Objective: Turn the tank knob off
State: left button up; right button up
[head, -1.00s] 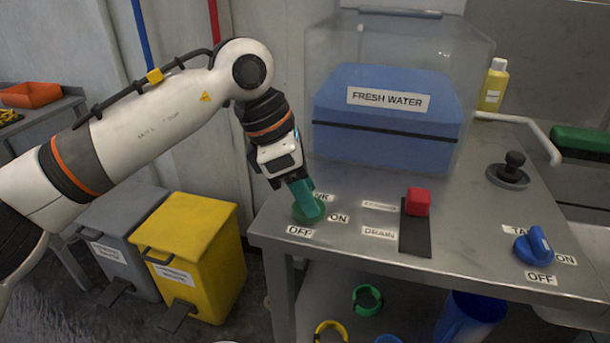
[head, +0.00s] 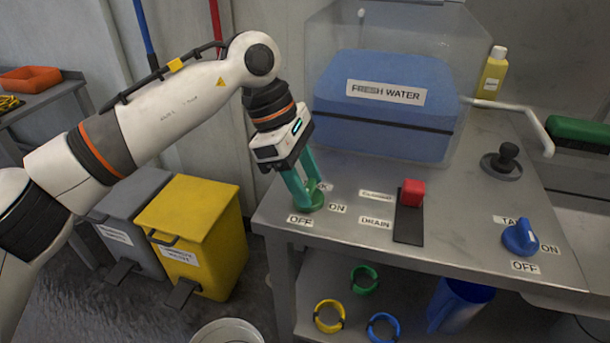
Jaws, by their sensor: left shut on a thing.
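A green knob (head: 313,203) sits at the left front of the steel counter, with an OFF label in front, an ON label to its right and a partly hidden label behind ending in "K". My left gripper (head: 308,197) reaches down onto this knob, its teal fingers on either side, shut on it. The fingers hide part of the knob, so its exact pointing is hard to tell. A second knob, blue (head: 520,237), stands at the right front with ON and OFF labels and a partly covered label starting "TA". My right gripper is not in view.
A red-handled slider (head: 411,195) with a DRAIN label stands right of the green knob. Behind is the blue fresh water tank (head: 383,110) in a clear cover. A black knob (head: 503,160) is at the back right. Yellow (head: 197,226) and grey bins stand left.

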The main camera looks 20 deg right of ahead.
pick_arm(q)
jog(key=shift+w+r, duration=0.1)
jog(key=o, duration=1)
jog(key=shift+a+r, duration=0.1)
jog(key=shift+r, duration=0.15)
jog(key=p+v, duration=0.1)
jog(key=v, duration=1)
jog(key=shift+w+a+r+p, duration=0.1)
jog(key=shift+r+p, duration=0.05)
jog(key=shift+p, duration=0.15)
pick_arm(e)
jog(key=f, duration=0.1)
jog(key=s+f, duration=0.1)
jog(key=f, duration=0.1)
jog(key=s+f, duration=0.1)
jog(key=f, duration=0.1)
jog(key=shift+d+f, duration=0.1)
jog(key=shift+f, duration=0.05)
